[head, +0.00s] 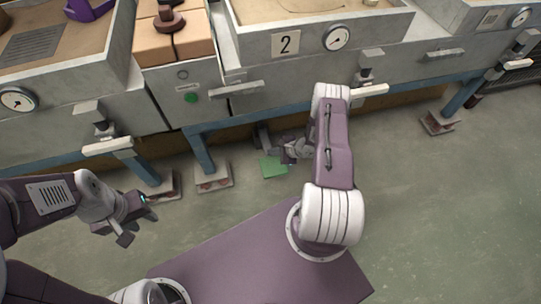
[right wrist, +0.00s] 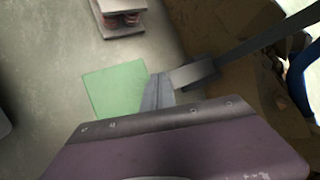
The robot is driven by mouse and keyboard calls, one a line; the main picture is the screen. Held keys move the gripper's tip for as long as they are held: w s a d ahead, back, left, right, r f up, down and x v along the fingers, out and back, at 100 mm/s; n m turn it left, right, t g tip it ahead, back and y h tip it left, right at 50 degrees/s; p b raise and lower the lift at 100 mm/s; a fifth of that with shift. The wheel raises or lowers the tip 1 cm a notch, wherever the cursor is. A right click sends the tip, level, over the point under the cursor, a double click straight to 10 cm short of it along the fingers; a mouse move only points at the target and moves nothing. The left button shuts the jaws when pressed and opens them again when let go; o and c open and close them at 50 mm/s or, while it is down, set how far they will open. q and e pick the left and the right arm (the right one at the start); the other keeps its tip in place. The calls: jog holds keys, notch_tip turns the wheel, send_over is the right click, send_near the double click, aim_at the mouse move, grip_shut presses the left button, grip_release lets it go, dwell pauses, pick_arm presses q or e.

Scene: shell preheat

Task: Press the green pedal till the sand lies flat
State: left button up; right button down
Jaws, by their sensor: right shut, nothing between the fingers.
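The green pedal (head: 273,167) shows as a flat green square low at the floor, under the front of box 2. It also shows in the right wrist view (right wrist: 112,90), left of the fingers. My right gripper (head: 284,156) is shut and empty, close by the pedal's upper right; I cannot tell whether it touches. Its grey fingers (right wrist: 157,92) overlap the square's right edge in the right wrist view. The sand (head: 270,9) in box 2 shows only in part, with a curved line on it. My left gripper (head: 136,218) is open and empty, left of the pedal, over the floor.
A grey bar with a block end (right wrist: 194,74) lies right beside my right fingers. Blue table legs stand on footed plates (head: 212,178) near the pedal. The floor at the right is clear.

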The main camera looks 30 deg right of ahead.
jog(key=shift+w+r+p, duration=0.2)
jog(key=shift+r+p, duration=2)
jog(key=shift+r, duration=0.45)
jog(key=shift+f, duration=0.1)
